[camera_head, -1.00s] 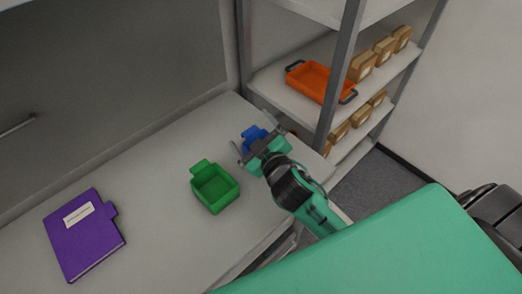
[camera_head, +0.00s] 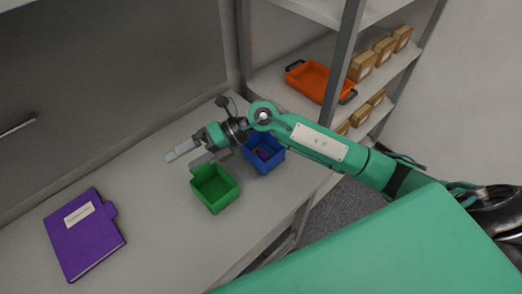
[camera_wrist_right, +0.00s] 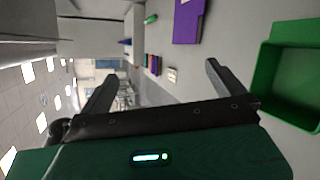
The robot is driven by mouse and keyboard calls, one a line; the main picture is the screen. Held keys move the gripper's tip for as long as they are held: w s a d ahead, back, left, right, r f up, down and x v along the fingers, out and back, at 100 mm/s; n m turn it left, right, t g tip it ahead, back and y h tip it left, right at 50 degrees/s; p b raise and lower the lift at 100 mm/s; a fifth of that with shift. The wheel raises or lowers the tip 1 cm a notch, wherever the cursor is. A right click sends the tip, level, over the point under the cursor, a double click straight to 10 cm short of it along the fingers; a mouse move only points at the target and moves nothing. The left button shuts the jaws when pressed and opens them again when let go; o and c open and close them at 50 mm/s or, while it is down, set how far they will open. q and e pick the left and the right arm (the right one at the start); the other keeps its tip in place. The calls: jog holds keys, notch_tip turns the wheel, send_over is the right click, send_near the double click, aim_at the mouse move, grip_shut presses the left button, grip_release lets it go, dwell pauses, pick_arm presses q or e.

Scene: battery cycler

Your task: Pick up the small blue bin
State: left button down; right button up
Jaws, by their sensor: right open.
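The small blue bin (camera_head: 267,166) stands upright on the grey counter, right of the green bin, with something dark inside it. My right arm passes over its back edge and hides part of it. My right gripper (camera_head: 176,152) is left of the blue bin, above the counter and behind the green bin, pointing left. It is open and empty; both spread fingers show in the right wrist view (camera_wrist_right: 162,80). The blue bin is not in the right wrist view. My left gripper is not in view.
The green bin (camera_head: 226,198) stands just left of the blue bin and shows at the right wrist view's edge (camera_wrist_right: 262,80). A purple binder (camera_head: 90,245) lies at left. A shelf with an orange tray (camera_head: 318,84) and several brown boxes stands behind right.

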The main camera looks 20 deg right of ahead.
jog(key=w+d+f+n+h, duration=0.1)
jog(key=w+d+f+h, duration=0.2)
jog(key=d+f+h, duration=0.5)
notch_tip(320, 180, up, 2)
jog(key=m+h, duration=0.1)
jog(key=h, duration=0.5)
send_over(268, 158)
jog(key=f+p, duration=0.1)
jog(key=f, duration=0.3)
jog(key=f+p, duration=0.2)
jog(key=f, duration=0.1)
jog(key=shift+w+a+f, duration=0.15)
jog(key=shift+a+f, duration=0.05)
jog(key=shift+f, duration=0.2)
jog(key=f+p, duration=0.1)
jog(key=f, duration=0.1)
jog(key=f+p, duration=0.2)
jog(key=shift+s+d+p, duration=0.2)
jog(key=shift+p, duration=0.1)
jog(key=shift+f, duration=0.65)
jog(key=shift+w, duration=0.1)
jog(key=c, duration=0.7)
jog(key=shift+r, duration=0.1)
jog(key=shift+c, duration=0.2)
